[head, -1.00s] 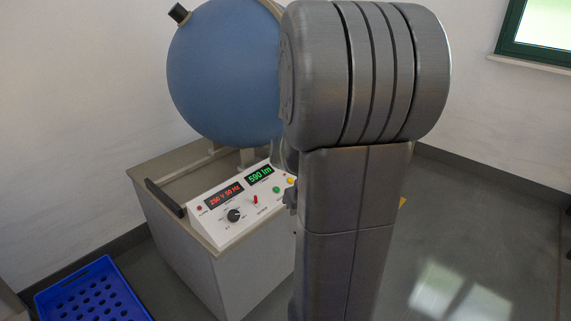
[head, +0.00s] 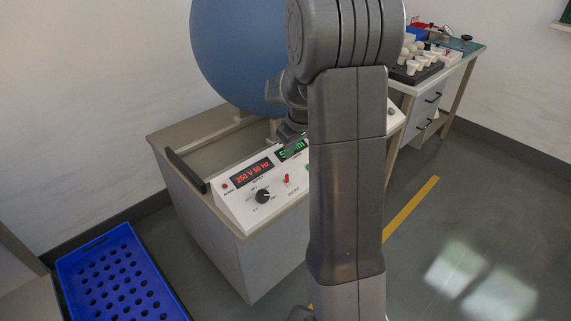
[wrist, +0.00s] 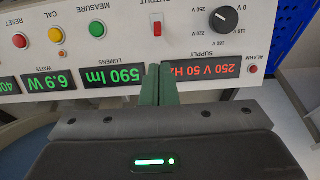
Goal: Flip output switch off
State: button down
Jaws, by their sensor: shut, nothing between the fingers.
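The output switch (wrist: 157,28) is a small red lever on a white plate in the sloped white control panel (wrist: 120,18). In the wrist view the panel appears upside down, and the lever appears to lean toward the displays. In the head view the switch (head: 287,181) stands between the black knob and my arm. My gripper (wrist: 159,72) is shut and empty, its green fingertips together just below the switch in the wrist view, in front of the gap between the displays. They look apart from the switch. In the head view my arm hides part of the panel.
The supply display (wrist: 201,65) reads 250 V 50 Hz; the lumens display (wrist: 114,77) reads 590 lm. A black knob (wrist: 224,19) and several coloured buttons flank the switch. A blue sphere (head: 235,50) stands behind. A blue crate (head: 120,275) is at left, a workbench (head: 462,50) at right.

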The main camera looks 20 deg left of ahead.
aim_at(281, 176)
jog(key=x, duration=0.9)
jog(key=shift+a+f+b, duration=0.15)
jog(key=shift+f+b, duration=0.2)
jog(key=shift+f, duration=0.05)
